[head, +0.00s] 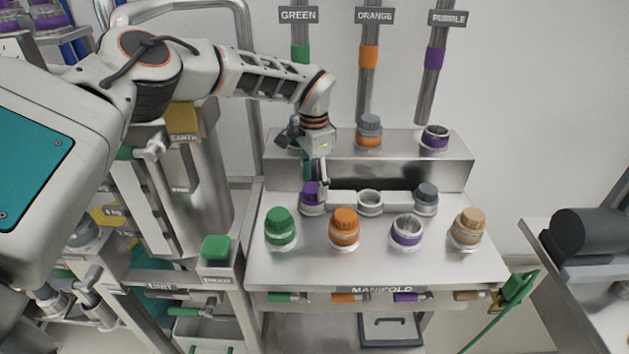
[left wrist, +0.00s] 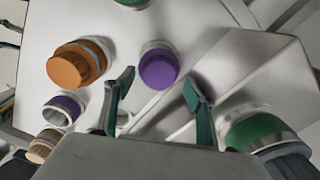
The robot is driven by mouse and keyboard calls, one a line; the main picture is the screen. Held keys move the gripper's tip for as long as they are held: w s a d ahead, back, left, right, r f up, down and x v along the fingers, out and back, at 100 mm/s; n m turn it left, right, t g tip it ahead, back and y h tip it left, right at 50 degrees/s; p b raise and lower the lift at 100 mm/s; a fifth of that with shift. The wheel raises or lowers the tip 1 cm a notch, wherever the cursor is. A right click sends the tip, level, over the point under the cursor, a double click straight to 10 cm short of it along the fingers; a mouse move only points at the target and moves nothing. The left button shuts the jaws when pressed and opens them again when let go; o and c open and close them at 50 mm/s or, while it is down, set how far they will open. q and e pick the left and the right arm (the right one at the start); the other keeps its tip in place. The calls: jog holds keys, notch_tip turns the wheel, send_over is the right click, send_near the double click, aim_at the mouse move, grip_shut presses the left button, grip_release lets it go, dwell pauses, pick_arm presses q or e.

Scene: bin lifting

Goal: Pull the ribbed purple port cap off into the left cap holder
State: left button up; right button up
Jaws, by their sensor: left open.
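The ribbed purple cap (head: 310,191) sits in the left cap holder (head: 312,209), the left ring of a pale holder row on the manifold. In the left wrist view the purple cap (left wrist: 158,69) shows beyond and between my fingertips. My left gripper (head: 315,176) is open just above and behind the cap. Its spread fingers also show in the left wrist view (left wrist: 157,88), with nothing held between them. The purple-ringed front port (head: 407,231) is uncapped, with its opening showing. My right gripper is not in view.
Green (head: 280,225), orange (head: 344,224) and tan (head: 468,226) caps stand on the front ports. The middle holder (head: 370,202) is empty; a grey cap (head: 426,195) fills the right one. A raised steel ledge (head: 400,167) with more ports stands behind.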

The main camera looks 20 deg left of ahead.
pick_arm(q)
jog(key=shift+s+r, duration=0.1)
jog(key=shift+r, duration=3.95)
jog(key=shift+f, duration=0.1)
